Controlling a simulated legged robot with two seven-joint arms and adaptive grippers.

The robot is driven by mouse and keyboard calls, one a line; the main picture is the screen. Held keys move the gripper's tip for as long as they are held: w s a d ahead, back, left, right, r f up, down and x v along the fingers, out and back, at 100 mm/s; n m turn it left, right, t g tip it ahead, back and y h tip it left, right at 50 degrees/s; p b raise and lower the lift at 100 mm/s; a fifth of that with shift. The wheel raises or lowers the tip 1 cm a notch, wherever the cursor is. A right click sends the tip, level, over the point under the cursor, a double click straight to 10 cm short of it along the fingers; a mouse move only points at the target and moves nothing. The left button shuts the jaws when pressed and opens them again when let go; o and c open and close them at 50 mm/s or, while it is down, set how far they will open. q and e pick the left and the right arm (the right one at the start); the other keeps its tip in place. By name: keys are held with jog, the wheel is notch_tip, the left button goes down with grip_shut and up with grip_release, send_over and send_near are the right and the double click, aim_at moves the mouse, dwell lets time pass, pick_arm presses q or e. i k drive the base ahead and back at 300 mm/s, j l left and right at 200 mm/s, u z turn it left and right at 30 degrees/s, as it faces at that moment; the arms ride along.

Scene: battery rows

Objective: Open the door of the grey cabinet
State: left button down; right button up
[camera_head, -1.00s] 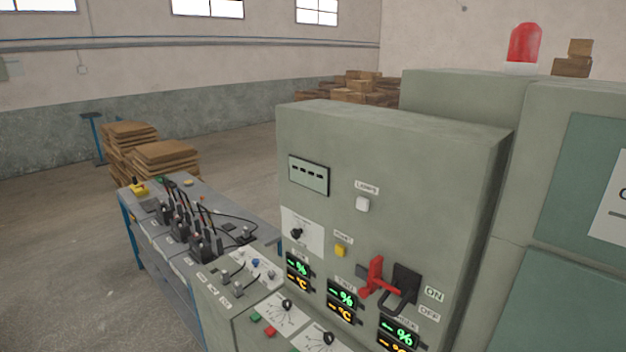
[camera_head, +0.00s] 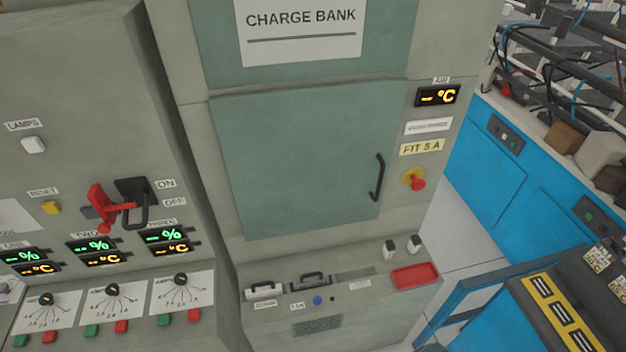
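The grey cabinet (camera_head: 222,226) stands in the middle of the head view, with a "CHARGE BANK" sign on its upper panel. Its grey-green door (camera_head: 290,160) looks shut, lying flush in the front. A black bar handle (camera_head: 377,178) is upright near the door's right edge. Neither of my grippers shows in the view.
A control panel (camera_head: 80,130) with a red lever (camera_head: 105,207) and dials is on the left. Below the door, a ledge holds a red tray (camera_head: 415,276) and black-handled items. A red knob (camera_head: 416,181) sits right of the handle. Blue benches (camera_head: 490,165) stand at the right.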

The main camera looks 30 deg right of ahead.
aim_at(319, 156)
jog(key=l+z, duration=0.2)
jog(key=z, duration=0.15)
jog(key=l+z, duration=0.25)
jog(key=z, duration=0.15)
jog(key=k, duration=0.05)
